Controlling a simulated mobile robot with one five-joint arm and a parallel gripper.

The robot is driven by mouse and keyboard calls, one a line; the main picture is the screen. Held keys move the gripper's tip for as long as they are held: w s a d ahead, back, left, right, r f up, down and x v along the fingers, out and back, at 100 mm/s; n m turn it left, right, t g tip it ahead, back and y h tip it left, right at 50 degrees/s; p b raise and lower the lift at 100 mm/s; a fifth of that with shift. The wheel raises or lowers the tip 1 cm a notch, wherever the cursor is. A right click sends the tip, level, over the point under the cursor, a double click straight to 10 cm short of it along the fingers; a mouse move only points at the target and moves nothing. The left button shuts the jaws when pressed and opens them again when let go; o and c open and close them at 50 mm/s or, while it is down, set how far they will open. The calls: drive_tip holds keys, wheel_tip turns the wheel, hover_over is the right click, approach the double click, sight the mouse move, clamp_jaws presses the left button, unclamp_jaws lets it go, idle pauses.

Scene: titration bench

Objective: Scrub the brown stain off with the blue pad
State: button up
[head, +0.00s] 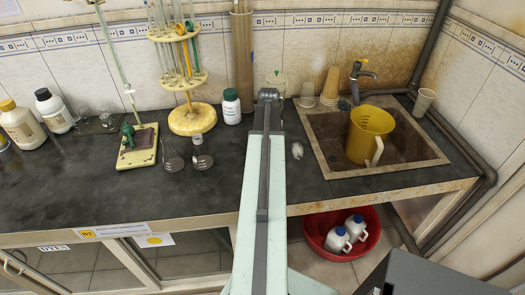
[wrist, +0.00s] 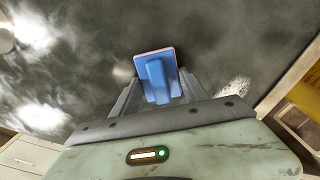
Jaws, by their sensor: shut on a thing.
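The blue pad (wrist: 157,68) shows in the wrist view, a flat blue block with a raised grip and a pinkish edge. My gripper (wrist: 156,92) is shut on the grip, one finger on each side. The pad is over the dark countertop (wrist: 225,45); I cannot tell whether it touches. No brown stain can be made out on the countertop in either view; the pad or my arm may hide it. In the head view my arm reaches over the counter and hides the gripper and pad.
A sink (head: 325,128) with a yellow jug (head: 370,135) is right of my arm. A white bottle with a green cap (head: 231,108), a round pipette stand (head: 192,119) and a burette stand (head: 138,148) are to the left. The front left countertop (head: 90,195) is clear.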

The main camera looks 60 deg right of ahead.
drive_tip(key=shift+s+d, duration=0.5)
drive_tip(key=shift+s, duration=0.2)
drive_tip(key=shift+s+d, duration=0.5)
drive_tip(key=shift+s, duration=0.2)
drive_tip(key=shift+f, duration=0.15)
drive_tip(key=shift+w+a, duration=0.8)
drive_tip(key=shift+w, duration=0.15)
drive_tip(key=shift+w+a, duration=0.75)
drive_tip(key=shift+w, duration=0.35)
drive_tip(key=shift+w+a, duration=0.8)
drive_tip(key=shift+w, duration=0.35)
drive_tip(key=shift+w+a, duration=0.75)
drive_tip(key=shift+w, duration=0.35)
wheel_tip(320, 180, up, 6)
drive_tip(key=p, duration=0.6)
drive_tip(key=shift+r, duration=0.2)
